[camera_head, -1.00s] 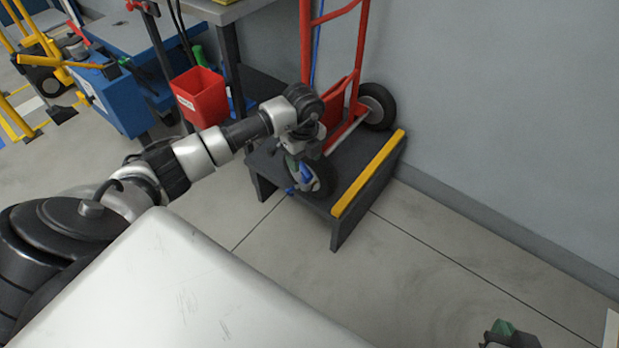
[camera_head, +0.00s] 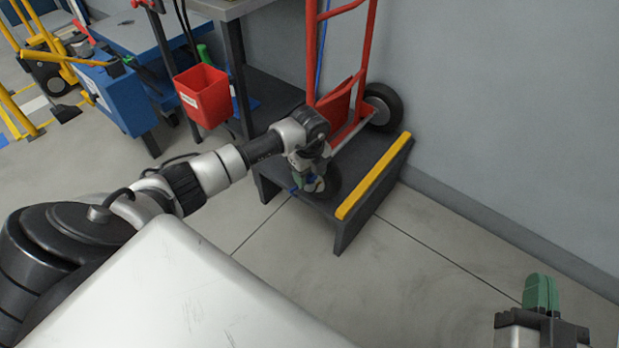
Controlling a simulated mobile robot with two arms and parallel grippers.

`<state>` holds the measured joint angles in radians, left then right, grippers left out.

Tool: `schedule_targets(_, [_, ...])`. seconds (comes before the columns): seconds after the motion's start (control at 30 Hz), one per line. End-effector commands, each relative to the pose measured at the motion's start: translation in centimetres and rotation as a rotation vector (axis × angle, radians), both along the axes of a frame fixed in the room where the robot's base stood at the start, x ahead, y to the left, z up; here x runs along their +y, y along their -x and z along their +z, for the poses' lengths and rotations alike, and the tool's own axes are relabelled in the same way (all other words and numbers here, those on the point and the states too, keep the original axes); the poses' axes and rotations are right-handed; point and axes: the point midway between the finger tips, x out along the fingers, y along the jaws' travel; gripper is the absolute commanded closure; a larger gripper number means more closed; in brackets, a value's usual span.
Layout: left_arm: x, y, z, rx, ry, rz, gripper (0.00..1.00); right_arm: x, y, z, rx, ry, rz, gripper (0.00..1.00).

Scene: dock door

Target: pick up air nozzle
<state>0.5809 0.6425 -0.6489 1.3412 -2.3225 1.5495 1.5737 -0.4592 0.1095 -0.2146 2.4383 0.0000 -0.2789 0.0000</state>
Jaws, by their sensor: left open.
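A small blue piece (camera_head: 294,190), which may be the air nozzle, shows on the dark step at the left edge of my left gripper's fingertips. Most of it is hidden, so its shape is unclear. My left gripper (camera_head: 309,184) points down over the step, with its green fingers around or just beside the blue piece; I cannot tell which. It is open. My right gripper (camera_head: 541,294) is at the bottom right over bare floor, its two green fingers together with nothing between them.
The dark step (camera_head: 349,240) has a yellow front edge (camera_head: 374,177). A red hand truck (camera_head: 350,105) stands on it, with one wheel behind my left gripper. A red bin (camera_head: 203,97) hangs at a workbench on the left. The floor at right is clear.

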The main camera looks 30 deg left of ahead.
Motion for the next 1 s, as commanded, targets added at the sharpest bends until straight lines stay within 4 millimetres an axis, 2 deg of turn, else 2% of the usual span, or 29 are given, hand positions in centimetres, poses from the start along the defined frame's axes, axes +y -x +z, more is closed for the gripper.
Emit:
schedule_targets(0.3, [0.01,0.01,-0.24,0.0,0.0,0.0,0.46,0.06,0.01,0.33,-0.023,-0.007,0.001,1.0])
schedule_targets(0.67, [0.02,0.02,-0.24,0.0,0.0,0.0,1.0,0.06,0.02,0.31,-0.022,-0.006,0.001,1.0])
schedule_targets(1.0, [0.02,-0.01,0.01,-0.001,0.0,0.0,1.0,0.05,0.0,0.32,-0.015,-0.005,0.001,1.0])
